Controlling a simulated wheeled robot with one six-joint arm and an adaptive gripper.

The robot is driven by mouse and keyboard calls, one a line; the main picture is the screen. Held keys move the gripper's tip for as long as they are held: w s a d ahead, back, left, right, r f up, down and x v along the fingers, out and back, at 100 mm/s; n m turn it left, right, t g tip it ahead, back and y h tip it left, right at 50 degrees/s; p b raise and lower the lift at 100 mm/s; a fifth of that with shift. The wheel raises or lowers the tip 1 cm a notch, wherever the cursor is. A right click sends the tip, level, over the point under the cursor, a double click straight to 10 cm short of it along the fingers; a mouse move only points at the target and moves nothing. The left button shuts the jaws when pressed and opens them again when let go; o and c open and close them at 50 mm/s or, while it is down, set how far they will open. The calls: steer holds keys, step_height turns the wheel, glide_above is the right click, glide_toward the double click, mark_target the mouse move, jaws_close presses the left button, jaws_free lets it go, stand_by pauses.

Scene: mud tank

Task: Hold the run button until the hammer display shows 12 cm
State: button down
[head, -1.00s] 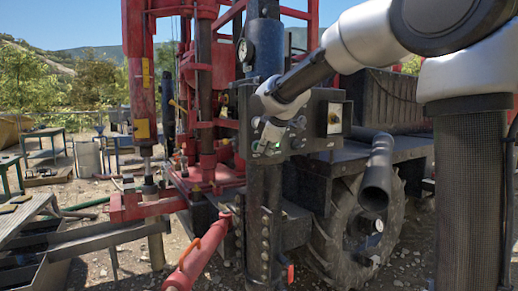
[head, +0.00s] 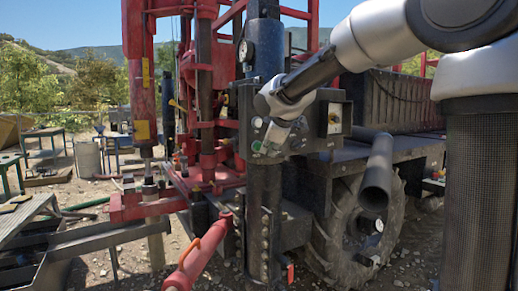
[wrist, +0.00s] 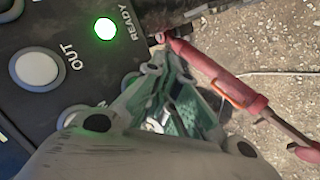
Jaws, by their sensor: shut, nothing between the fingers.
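A dark control panel (head: 315,120) is mounted on the rig in the head view. In the wrist view its corner (wrist: 75,22) carries a round pale button (wrist: 37,69) marked OUT and a lit green lamp (wrist: 105,29) marked READY. My gripper (head: 266,151) is shut and empty in front of the panel's left part. In the wrist view my gripper (wrist: 160,118) points past the panel's lower edge, apart from the OUT button; contact with anything is not clear. I cannot make out a run button or a readable hammer display.
A red cylinder (head: 205,252) with an orange handle sticks out below the panel. A dark pipe (head: 378,170) lies at the right above a large wheel (head: 335,235). A red drill mast (head: 140,75) stands left. A metal tray and bench (head: 35,225) stand at the far left.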

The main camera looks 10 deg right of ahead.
steer(key=shift+s, duration=0.1)
steer(key=s, duration=0.1)
steer(key=s+d, duration=0.1)
steer(key=s, duration=0.2)
steer(key=shift+s+d, duration=0.3)
steer(key=s+d+f+m+g, duration=0.1)
steer(key=s+d+f+m, duration=0.3)
steer(key=s, duration=0.6)
steer(key=s+d+f+m+g, duration=0.2)
steer(key=s+d+f+m, duration=0.1)
steer(key=s, duration=0.8)
steer(key=s+d+f+m+g+h, duration=0.1)
steer(key=s+d+f+m, duration=0.3)
steer(key=s, duration=0.7)
steer(key=d+m, duration=0.2)
steer(key=shift+s+f+m+g, duration=0.15)
steer(key=shift+f+m+g, duration=0.15)
steer(key=shift+g, duration=0.1)
steer(key=shift+d, duration=0.1)
